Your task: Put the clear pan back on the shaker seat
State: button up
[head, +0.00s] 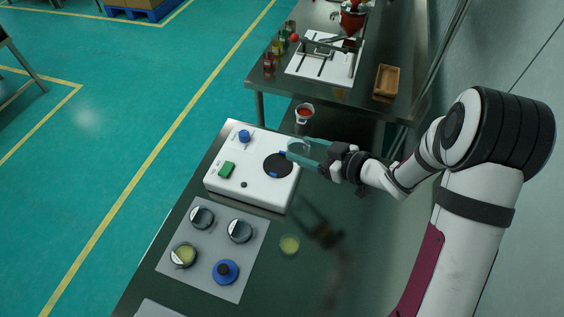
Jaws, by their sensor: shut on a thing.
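The white shaker (255,196) stands on the dark bench, with its round black seat (278,167) bare on the right part of its top. My gripper (297,150) reaches in from the right, just above and beyond the seat's far right edge. It is shut on the clear pan (298,145), which is small, see-through and partly hidden by the fingers. The pan appears held above the shaker, apart from the seat; its exact height and tilt cannot be told.
The shaker top has a blue knob (244,136) and a green switch (227,169). A grey mat (213,245) in front holds several round containers, one of them blue (225,272). A red-filled cup (304,113) is behind.

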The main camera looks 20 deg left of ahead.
send_over(284, 169)
notch_tip(284, 169, down, 3)
jog(key=shift+f, duration=0.2)
notch_tip(284, 169, down, 3)
jog(key=shift+f, duration=0.4)
jog(key=o, duration=1.4)
jog(key=shift+f, duration=0.1)
